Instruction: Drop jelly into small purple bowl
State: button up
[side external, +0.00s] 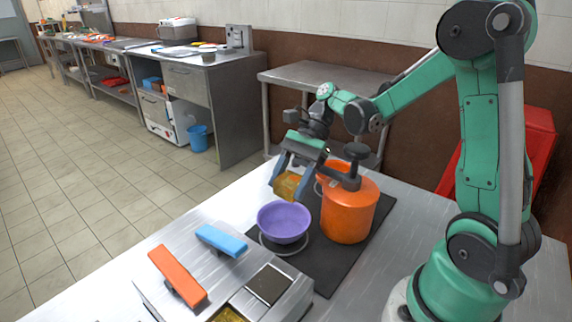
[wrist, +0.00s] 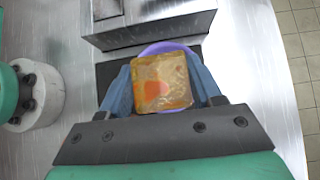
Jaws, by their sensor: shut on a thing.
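The jelly (side external: 287,185) is a yellow-orange block, held between the blue fingers of my gripper (side external: 296,172). In the wrist view the jelly (wrist: 161,82) fills the space between the fingertips, and my gripper (wrist: 162,95) is shut on it. The small purple bowl (side external: 284,222) stands upright on the dark mat, and its visible inside looks empty. In the side view the jelly is above and behind the bowl. In the wrist view the purple rim (wrist: 166,47) shows just past the jelly, which hides most of the bowl.
An orange pot (side external: 349,211) with a dark knob stands right of the bowl on the dark mat (side external: 322,270). A steel unit (side external: 215,265) with an orange-handled (side external: 177,275) and a blue-handled (side external: 221,241) piece lies in front left. Bare tabletop (side external: 225,203) lies left of the bowl.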

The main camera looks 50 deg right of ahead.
jog(key=o, duration=1.4)
jog(key=shift+c, duration=0.2)
